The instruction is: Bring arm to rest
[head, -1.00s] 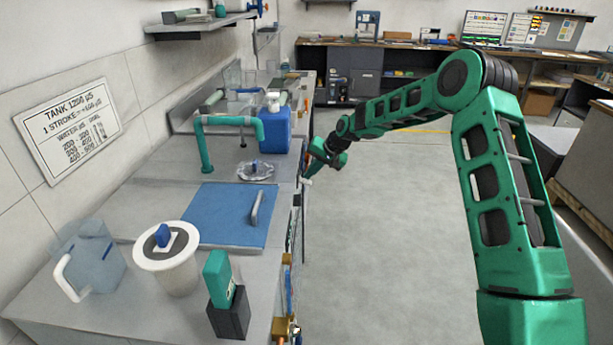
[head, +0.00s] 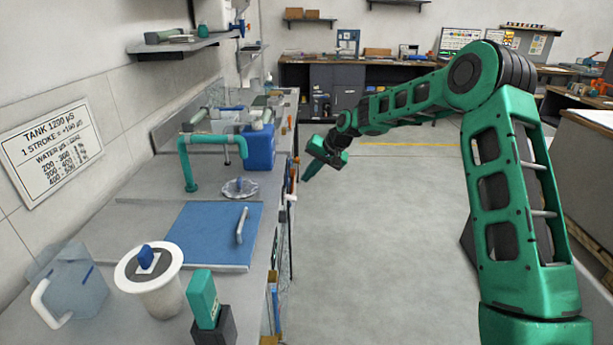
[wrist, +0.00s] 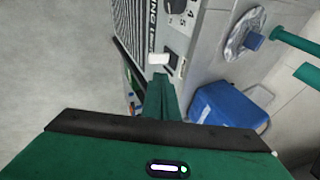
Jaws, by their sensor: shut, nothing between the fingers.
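My green arm reaches forward from the right of the head view, bent at a high elbow. My gripper (head: 311,172) is at its far end, just right of the counter's front edge and above the floor. Its fingers look closed, with nothing seen between them. In the wrist view my gripper (wrist: 161,97) points toward the counter's front, near a white knob or switch (wrist: 158,60). I cannot tell whether it touches anything there.
The grey floor (head: 380,240) is clear.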

